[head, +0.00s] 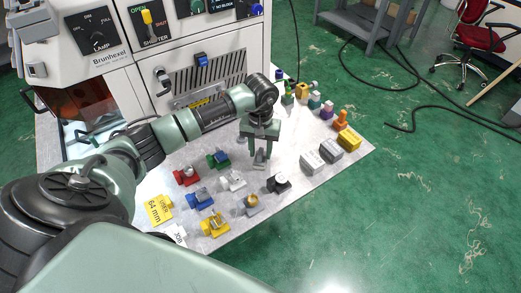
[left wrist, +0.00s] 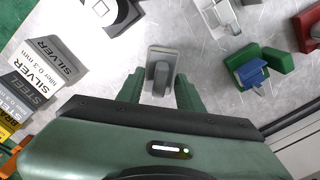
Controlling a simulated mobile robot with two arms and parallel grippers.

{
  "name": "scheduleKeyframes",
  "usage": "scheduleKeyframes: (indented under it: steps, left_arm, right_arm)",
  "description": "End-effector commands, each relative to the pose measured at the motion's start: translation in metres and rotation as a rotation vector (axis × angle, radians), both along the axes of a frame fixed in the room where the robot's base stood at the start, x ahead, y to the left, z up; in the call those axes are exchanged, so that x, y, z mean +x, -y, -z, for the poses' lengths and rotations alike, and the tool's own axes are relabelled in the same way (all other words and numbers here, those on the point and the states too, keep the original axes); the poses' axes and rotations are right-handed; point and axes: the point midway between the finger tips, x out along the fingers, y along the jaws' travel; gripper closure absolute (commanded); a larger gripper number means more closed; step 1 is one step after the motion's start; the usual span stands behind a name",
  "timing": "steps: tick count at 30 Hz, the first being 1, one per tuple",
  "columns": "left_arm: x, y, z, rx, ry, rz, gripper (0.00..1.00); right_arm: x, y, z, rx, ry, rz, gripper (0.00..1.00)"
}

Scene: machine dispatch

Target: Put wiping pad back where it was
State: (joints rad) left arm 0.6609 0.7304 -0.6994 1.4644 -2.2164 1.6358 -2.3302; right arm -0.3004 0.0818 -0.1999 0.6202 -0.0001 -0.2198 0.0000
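A small grey block with a raised upright grip (left wrist: 161,72), which looks like the wiping pad, stands on the light table top. In the head view it shows below my left gripper (head: 260,150). My left gripper points down over the table with its fingers spread. In the left wrist view the block lies between and just beyond the fingertips (left wrist: 159,92), with a visible gap on the left side. I see no clear grip on it. My right gripper is not in view.
Red (head: 187,176), green (head: 218,159), blue (head: 200,200), white (head: 233,181) and yellow (head: 213,223) fixtures stand left of the gripper. The machine (head: 200,75) stands behind.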

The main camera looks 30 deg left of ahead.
Motion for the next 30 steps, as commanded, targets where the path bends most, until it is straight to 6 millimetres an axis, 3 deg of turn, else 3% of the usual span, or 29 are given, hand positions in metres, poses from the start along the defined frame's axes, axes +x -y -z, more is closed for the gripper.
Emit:
scheduleKeyframes:
  steps: [11,24,30]
  left_arm:
    - [0.001,0.0,-0.007,0.001,0.002,0.0,0.64]
    - [0.001,0.0,-0.092,0.001,0.005,0.0,0.64]
    - [0.0,0.0,-0.116,0.0,0.001,0.0,0.64]
  right_arm:
    - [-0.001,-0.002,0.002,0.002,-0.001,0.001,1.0]
    - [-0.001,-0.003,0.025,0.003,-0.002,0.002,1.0]
    - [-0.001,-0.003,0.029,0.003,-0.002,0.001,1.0]
